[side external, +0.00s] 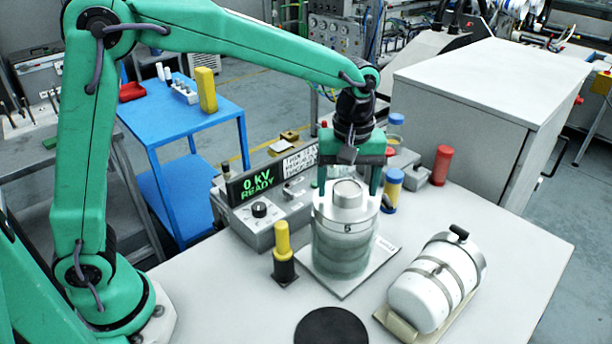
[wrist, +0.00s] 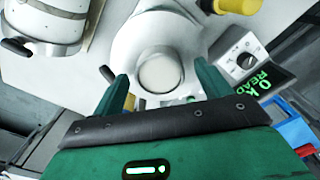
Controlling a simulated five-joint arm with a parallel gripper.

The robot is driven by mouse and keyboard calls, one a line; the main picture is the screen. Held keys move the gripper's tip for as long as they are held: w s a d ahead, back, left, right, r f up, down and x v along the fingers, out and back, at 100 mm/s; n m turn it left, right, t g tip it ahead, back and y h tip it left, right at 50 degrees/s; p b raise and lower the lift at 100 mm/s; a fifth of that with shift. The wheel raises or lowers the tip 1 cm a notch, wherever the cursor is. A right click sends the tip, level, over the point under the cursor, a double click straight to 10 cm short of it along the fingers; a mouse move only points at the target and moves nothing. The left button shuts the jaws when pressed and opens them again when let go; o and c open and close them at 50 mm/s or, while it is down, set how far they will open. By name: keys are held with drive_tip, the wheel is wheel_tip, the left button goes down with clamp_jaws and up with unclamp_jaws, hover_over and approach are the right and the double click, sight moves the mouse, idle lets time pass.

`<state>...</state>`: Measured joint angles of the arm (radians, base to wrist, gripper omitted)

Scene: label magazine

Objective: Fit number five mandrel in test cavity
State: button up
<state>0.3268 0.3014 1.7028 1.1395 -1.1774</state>
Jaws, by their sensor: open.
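The number five mandrel (side external: 347,227) is a pale metal piece marked "5" with a round top knob. It stands upright at the top of the test cavity (side external: 341,256), a translucent greenish cylinder on a square plate. How deep it reaches inside is not clear. My gripper (side external: 348,186) points down over it, open, with one finger on each side of the knob. In the wrist view the knob (wrist: 160,72) shows between the fingertips of my gripper (wrist: 164,84), with a gap on both sides.
A control box (side external: 262,211) with a green "0 kV READY" display stands behind left. A yellow-topped black post (side external: 283,250) is at front left. A white banded cylinder (side external: 435,285) lies on a cradle at right. A black disc (side external: 331,328) lies in front.

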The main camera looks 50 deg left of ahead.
drive_tip(key=shift+r, duration=4)
drive_tip(key=shift+s+a+r, duration=0.15)
drive_tip(key=shift+s+a, duration=0.05)
drive_tip(key=shift+a, duration=0.1)
drive_tip(key=s+a+f+m+t, duration=0.1)
drive_tip(key=s+a+m, duration=0.4)
drive_tip(key=s, duration=0.5)
drive_tip(key=s+a+f+m+t, duration=0.1)
drive_tip(key=s+a+m+t, duration=0.3)
drive_tip(key=s+a, duration=0.4)
drive_tip(key=shift+s+a+f+m+t, duration=0.15)
drive_tip(key=shift+s+a+m+t, duration=0.2)
drive_tip(key=shift+s, duration=0.5)
